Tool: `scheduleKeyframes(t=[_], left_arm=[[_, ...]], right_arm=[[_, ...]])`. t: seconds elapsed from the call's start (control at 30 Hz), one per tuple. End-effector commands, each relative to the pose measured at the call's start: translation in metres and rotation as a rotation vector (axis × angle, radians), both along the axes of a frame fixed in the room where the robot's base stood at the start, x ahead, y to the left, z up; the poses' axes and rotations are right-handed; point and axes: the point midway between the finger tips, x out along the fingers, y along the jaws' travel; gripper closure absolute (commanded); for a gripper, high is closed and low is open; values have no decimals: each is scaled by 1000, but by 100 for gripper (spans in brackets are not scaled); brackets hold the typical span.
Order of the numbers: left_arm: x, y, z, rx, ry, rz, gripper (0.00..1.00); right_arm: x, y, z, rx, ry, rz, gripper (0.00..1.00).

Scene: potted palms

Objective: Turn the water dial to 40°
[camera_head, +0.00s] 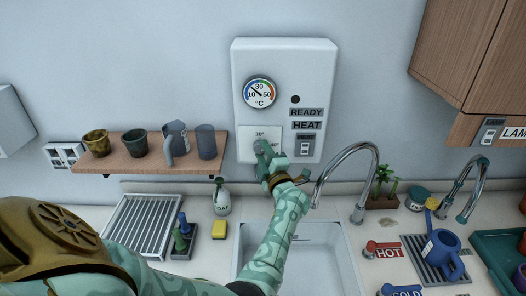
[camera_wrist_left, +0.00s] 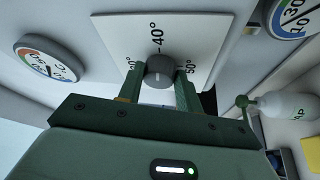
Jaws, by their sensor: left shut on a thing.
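The grey water dial (camera_wrist_left: 160,70) is a round knob on a white plate (camera_wrist_left: 205,30) marked 30°, 40° and 50°. In the head view the plate (camera_head: 246,132) is on the lower left of the white heater box (camera_head: 318,75), and my gripper covers much of it. My left gripper (camera_wrist_left: 160,88) is shut on the dial, one finger on each side; it also shows in the head view (camera_head: 266,153). I cannot clearly tell which mark the knob points to. The round °C gauge (camera_head: 260,92) above has its needle toward the upper left. My right gripper is not in view.
A wooden shelf (camera_head: 128,164) with several cups is left of the heater. Below are a sink (camera_head: 340,262) with a curved tap (camera_head: 345,150), a soap bottle (camera_head: 221,201), a yellow sponge (camera_head: 219,229) and a drying rack (camera_head: 140,228). READY and HEAT labels (camera_head: 307,125) are right of the dial.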

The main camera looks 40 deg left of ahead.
Motion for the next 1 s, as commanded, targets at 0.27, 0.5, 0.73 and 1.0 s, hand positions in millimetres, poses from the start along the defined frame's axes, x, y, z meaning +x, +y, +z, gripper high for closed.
scheduleKeyframes(t=[0.27, 0.5, 0.73, 1.0], left_arm=[[1, -1, 1, -64, -52, -1, 88], [1, -1, 1, -76, -63, -1, 88], [0, -1, 0, -75, -62, -1, 88], [0, 0, 1, -74, -62, 0, 43]], right_arm=[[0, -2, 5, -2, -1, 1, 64], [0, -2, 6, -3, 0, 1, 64], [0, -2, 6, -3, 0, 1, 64], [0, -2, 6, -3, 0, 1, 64]])
